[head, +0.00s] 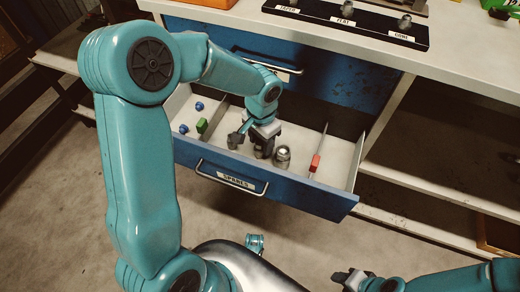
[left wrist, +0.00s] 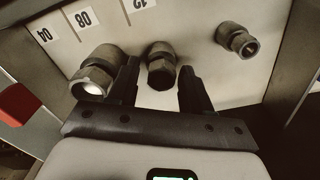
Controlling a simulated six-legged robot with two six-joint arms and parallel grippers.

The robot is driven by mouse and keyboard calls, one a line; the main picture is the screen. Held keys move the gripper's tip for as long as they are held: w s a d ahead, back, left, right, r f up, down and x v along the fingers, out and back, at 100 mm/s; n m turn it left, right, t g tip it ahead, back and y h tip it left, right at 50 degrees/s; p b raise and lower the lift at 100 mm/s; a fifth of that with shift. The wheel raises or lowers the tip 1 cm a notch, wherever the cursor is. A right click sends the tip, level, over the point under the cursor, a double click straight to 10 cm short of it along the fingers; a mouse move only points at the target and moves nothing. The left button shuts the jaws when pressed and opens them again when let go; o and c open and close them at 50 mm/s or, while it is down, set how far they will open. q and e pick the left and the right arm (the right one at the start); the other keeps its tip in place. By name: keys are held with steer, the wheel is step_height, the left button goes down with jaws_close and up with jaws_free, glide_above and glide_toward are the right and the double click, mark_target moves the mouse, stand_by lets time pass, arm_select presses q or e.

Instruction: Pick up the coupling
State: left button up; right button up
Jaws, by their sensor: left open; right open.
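My left gripper (head: 250,142) is open and reaches down into a middle compartment of the open blue drawer (head: 305,191). In the left wrist view, its two fingers (left wrist: 159,88) stand apart with a dark metal coupling (left wrist: 162,66) between or just beyond their tips; contact cannot be told. A second coupling (left wrist: 92,76), with a bright open end, lies just left of the left finger. A smaller coupling (left wrist: 237,40) lies apart at the right. In the head view, one silver coupling (head: 282,157) shows beside the gripper, which hides others. My right gripper (head: 354,279) is open and empty, low at the right.
Drawer dividers flank the gripper. Blue pieces (head: 183,129) and a green block (head: 202,126) lie in the left compartment. The workbench top (head: 450,65) overhangs behind. Size labels (left wrist: 83,18) mark the compartment.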

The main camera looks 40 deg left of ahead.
arm_select(q)
step_height(320, 180, down, 3)
steer(key=shift+r+b, duration=0.1)
steer(key=shift+b, duration=0.2)
steer(key=shift+r, duration=0.1)
steer(key=c, duration=0.8)
